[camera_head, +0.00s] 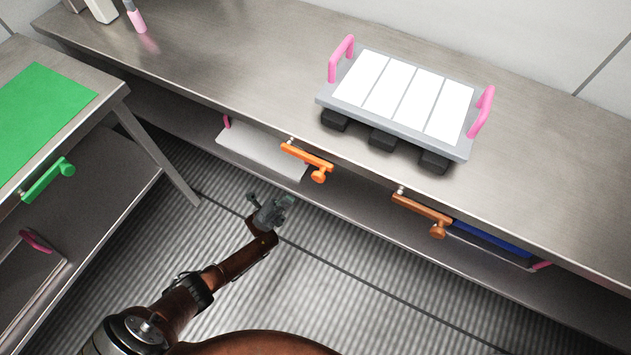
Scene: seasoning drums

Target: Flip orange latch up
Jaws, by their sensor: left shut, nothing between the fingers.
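A bright orange latch (310,160) with a round knob is mounted on the front edge of the steel counter (220,75), lying along that edge. A second, darker orange latch (422,210) with a knob sits further right on the same edge. My left gripper (271,199) is shut and empty, in front of the counter, below and left of the bright orange latch and apart from it. My right gripper is not in view.
A pink-handled grey tray with white panels (397,98) stands on the counter on dark blocks. A lower shelf holds a white board (258,150) and a blue item (492,238). A side table at left has a green mat (42,112) and a green latch (48,181).

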